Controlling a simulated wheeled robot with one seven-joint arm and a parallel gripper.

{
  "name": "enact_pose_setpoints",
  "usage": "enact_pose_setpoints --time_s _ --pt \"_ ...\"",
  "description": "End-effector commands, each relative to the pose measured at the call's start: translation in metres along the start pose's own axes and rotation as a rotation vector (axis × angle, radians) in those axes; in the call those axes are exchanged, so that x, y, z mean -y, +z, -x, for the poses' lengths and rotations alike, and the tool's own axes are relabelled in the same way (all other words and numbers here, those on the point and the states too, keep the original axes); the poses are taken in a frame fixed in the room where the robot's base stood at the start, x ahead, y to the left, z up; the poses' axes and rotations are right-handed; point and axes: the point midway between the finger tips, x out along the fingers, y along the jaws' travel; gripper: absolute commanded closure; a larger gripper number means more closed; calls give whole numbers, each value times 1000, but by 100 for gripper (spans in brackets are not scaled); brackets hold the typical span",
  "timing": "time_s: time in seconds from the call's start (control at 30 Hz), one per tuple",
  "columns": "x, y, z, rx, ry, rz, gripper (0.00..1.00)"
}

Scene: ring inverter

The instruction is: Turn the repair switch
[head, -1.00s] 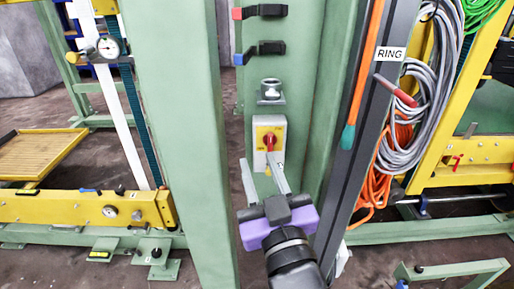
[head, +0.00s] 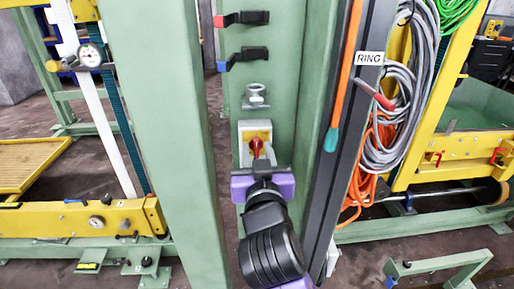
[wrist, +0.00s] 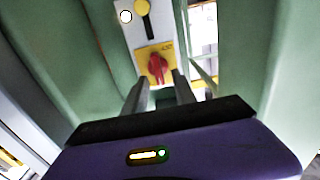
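The repair switch is a red rotary knob (head: 256,146) on a yellow plate on a light box, fixed to the green panel. In the wrist view the red knob (wrist: 157,68) appears just past the fingertips, between the two fingers in the picture. My gripper (head: 258,155), with its purple body, is in front of the switch. Its two grey fingers also show in the wrist view (wrist: 160,82); they are open, with one on each side of the knob. Whether they touch the knob cannot be told. The lower part of the switch box is hidden behind the gripper.
A green post (head: 158,150) stands close on the left and a dark upright with a RING label (head: 369,58) on the right. A metal fitting (head: 254,95) sits above the switch. Grey cables (head: 395,130) hang at the right.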

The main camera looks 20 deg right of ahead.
Motion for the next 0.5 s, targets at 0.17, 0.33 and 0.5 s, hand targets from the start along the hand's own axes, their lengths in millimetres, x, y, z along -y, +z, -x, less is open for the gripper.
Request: enact_pose_setpoints --time_s 0.17,0.33,0.5 --pt "0 0 -8 -1 1 0 67" --pt "0 0 -9 0 0 0 67" --pt "0 0 -8 0 0 0 91"
